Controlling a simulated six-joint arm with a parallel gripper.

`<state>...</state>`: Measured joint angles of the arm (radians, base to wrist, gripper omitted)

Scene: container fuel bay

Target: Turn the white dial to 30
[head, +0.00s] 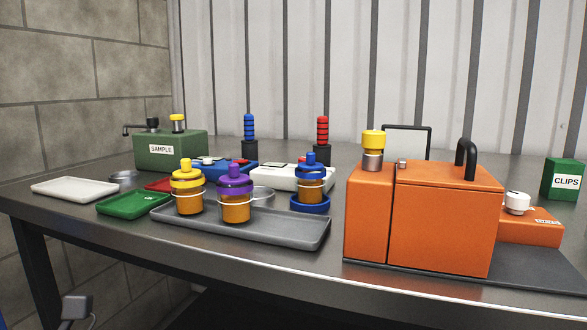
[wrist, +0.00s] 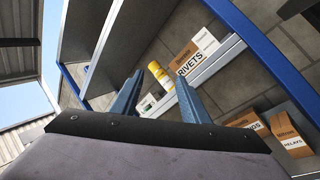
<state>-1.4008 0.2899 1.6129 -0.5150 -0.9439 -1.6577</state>
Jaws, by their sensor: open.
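The white dial (head: 517,201) sits on top of a low orange box (head: 530,228) at the right of the bench, partly behind the large orange case. Its scale and setting are too small to read. My gripper (wrist: 158,88) shows only in the wrist view, with its two blue fingers apart and nothing between them. It points toward shelving, away from the bench, and the dial is not in that view. My gripper does not show in the head view.
A large orange case (head: 445,225) with a black handle stands left of the dial. A green CLIPS box (head: 562,180) stands behind right. A grey tray (head: 280,238) with jars lies mid-bench. The wrist view shows shelves with a RIVETS box (wrist: 194,60).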

